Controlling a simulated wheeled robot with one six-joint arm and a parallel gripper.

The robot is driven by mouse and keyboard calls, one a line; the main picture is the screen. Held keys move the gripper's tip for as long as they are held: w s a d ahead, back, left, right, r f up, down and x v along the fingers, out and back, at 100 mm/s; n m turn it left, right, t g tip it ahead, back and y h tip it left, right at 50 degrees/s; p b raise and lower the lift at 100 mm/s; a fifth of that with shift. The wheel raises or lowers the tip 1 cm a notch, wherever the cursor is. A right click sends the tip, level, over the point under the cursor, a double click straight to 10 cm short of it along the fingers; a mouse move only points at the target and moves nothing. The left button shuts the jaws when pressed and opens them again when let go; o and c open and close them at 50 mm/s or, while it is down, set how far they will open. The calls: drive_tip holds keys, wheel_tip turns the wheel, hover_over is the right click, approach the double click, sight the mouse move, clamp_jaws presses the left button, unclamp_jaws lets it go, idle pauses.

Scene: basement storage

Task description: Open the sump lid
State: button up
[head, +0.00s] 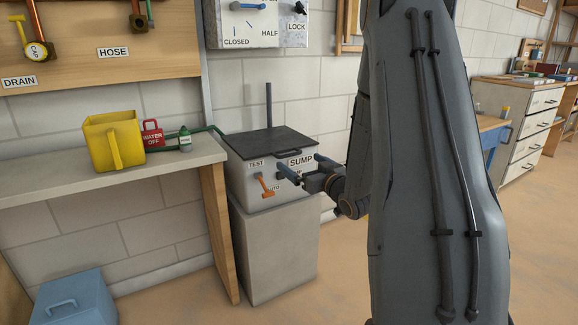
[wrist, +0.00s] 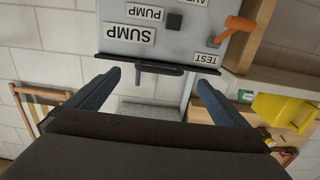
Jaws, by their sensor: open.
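The sump box (head: 245,190) stands on a grey block, with SUMP, TEST and PUMP labels on its front. Its dark lid (head: 262,138) lies flat and closed on top. A dark bar handle (head: 288,152) is at the lid's front edge. My gripper (head: 299,162) is open in front of the box, near the SUMP label. In the wrist view, where the box appears upside down, the handle (wrist: 165,68) lies between and slightly beyond the two fingertips (wrist: 160,78). I see no contact with it. An orange lever (head: 266,186) is on the box front.
A grey panel (head: 262,28) hangs above the box. A blue box (head: 75,300) is on the floor.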

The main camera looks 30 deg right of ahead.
sight(291, 156)
drive_tip(key=shift+w+a+b, duration=0.1)
drive_tip(key=shift+w+b, duration=0.65)
drive_tip(key=shift+w, duration=3.15)
